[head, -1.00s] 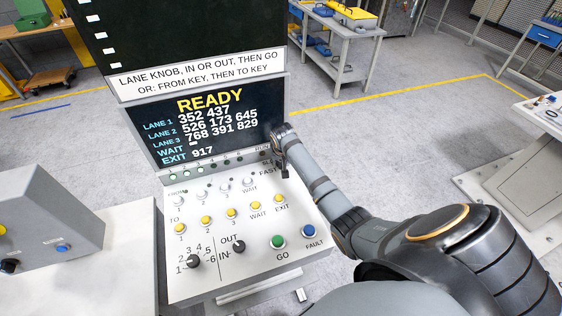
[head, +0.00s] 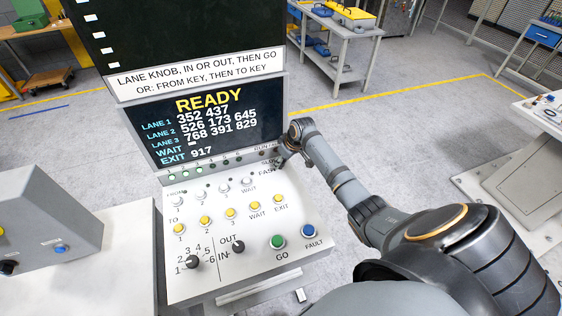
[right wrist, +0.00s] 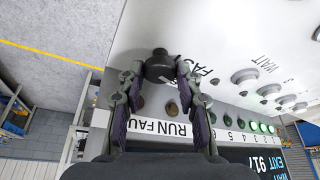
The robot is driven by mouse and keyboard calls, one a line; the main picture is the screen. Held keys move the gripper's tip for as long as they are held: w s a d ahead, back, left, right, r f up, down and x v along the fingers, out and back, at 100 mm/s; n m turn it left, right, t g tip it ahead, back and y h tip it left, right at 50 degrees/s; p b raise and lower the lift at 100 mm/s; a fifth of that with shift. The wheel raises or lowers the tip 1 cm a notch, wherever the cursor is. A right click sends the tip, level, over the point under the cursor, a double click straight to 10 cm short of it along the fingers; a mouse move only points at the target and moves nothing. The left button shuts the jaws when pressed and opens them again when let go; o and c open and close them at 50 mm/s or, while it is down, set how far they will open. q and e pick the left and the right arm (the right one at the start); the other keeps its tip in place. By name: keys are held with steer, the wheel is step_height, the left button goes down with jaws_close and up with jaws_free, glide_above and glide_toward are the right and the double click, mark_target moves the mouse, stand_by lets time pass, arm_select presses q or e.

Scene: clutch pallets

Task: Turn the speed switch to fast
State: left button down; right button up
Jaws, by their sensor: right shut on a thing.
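The speed switch is a small black knob (right wrist: 160,66) on the white control panel (head: 195,288), beside the lettering FAST, part of which is hidden in the right wrist view. In that view my right gripper (right wrist: 160,74) has its two fingers closed on the knob's sides. In the head view my right gripper (head: 283,160) is at the panel's upper right corner, by the SLOW and FAST labels, and hides the knob. The knob's pointing direction cannot be made out. My left gripper is not in view.
The screen (head: 218,128) above the panel reads READY. Yellow buttons (head: 231,213), a lane knob (head: 193,262), an in/out knob (head: 238,246), a green GO button (head: 278,241) and a blue FAULT button (head: 309,230) lie below my gripper. A grey box (head: 50,225) stands at left.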

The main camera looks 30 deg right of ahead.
steer(key=shift+d+n+g+y+b, duration=0.15)
steer(key=shift+n+g+y+b, duration=0.3)
steer(key=shift+n, duration=1.05)
steer(key=o, duration=1.1)
steer(key=shift+r, duration=0.1)
steer(key=shift+d+r+t, duration=0.15)
steer(key=shift+r+t, duration=0.1)
steer(key=shift+r, duration=0.1)
steer(key=v, duration=1.1)
